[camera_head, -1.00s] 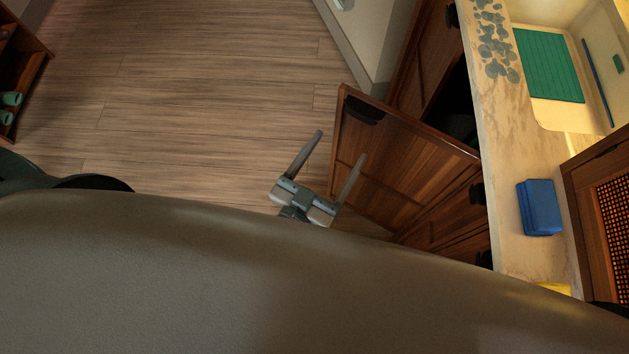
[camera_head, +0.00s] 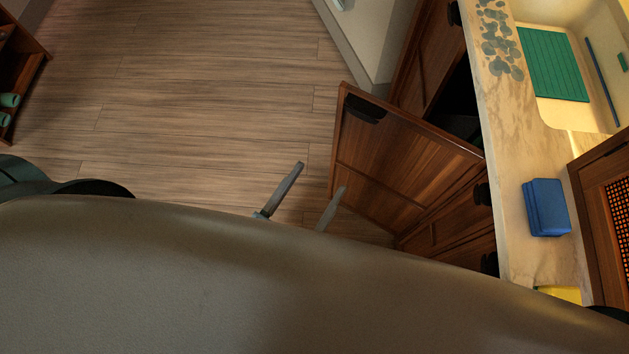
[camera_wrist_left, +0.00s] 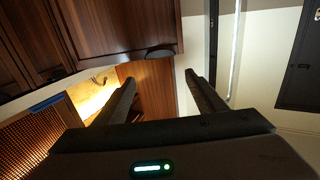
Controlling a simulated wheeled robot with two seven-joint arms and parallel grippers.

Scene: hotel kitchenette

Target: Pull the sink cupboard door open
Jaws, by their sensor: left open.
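The sink cupboard door (camera_head: 400,160) is brown wood and stands swung well out from the cabinet below the sink counter. Its black handle (camera_head: 365,109) is near the door's free edge. My left gripper (camera_head: 320,178) is open and empty, with only its two fingers showing past my body. It is apart from the handle, and one finger overlaps the door's lower edge in the picture. In the left wrist view, a wooden panel (camera_wrist_left: 122,25) with a dark handle (camera_wrist_left: 160,52) is beyond the open fingers (camera_wrist_left: 161,82). My right gripper is not in view.
The marble counter (camera_head: 515,110) holds a basin with a green mat (camera_head: 553,64) and a blue block (camera_head: 546,207). A pale wall end (camera_head: 370,45) stands beyond the door. Open wooden floor (camera_head: 200,90) lies to the left, with a shelf (camera_head: 25,65) at the far left.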

